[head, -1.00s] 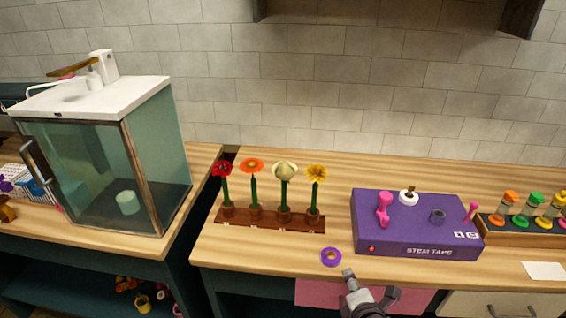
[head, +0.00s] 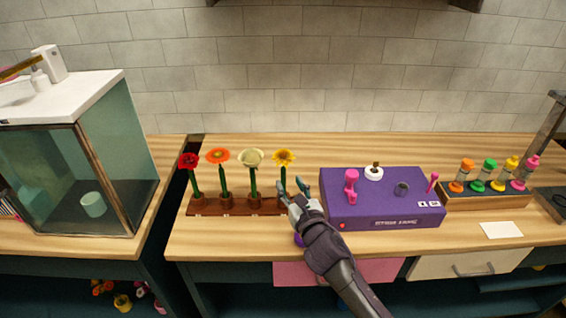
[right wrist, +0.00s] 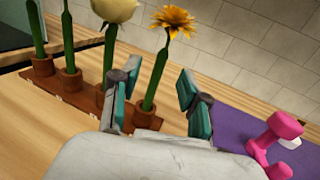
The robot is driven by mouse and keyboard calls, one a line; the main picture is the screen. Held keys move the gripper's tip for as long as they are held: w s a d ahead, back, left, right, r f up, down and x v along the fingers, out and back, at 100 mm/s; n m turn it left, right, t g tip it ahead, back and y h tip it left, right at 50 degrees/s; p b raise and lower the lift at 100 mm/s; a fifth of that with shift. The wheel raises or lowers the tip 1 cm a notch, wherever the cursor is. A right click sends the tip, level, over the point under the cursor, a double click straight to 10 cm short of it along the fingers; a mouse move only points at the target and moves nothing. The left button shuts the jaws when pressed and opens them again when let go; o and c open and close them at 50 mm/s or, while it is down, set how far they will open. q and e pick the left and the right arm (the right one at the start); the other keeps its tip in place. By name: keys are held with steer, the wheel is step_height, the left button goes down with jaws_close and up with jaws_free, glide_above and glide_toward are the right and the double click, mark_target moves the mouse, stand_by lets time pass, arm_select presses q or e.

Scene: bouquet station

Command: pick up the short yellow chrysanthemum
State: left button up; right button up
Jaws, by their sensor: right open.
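The yellow chrysanthemum (head: 283,158) stands upright on its green stem at the right end of the brown rack (head: 237,209). In the right wrist view its orange-yellow bloom (right wrist: 173,20) rises above the jaws, with the stem slanting down between them, nearer the left finger, into a brown cup. My right gripper (head: 293,186) is open, with its fingertips close to that stem in the head view. It also shows in the right wrist view (right wrist: 157,97), its teal-padded fingers spread and empty. The foot of the stem is partly hidden by my gripper. My left gripper is not in view.
A cream flower (head: 250,158), an orange flower (head: 217,156) and a red flower (head: 188,161) stand to the left in the same rack. A purple stem tape box (head: 385,212) with pink handles lies right of my gripper. A glass cabinet (head: 110,165) stands at left.

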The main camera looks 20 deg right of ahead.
mark_target(284, 174)
steer(key=shift+w, duration=0.85)
steer(key=w+p, duration=0.1)
steer(key=w, duration=0.3)
steer(key=shift+w+f, duration=0.15)
steer(key=shift+w, duration=0.15)
steer(key=shift+w+f, duration=0.1)
steer(key=shift+w, duration=0.25)
steer(key=shift+s, duration=0.1)
jaws_close()
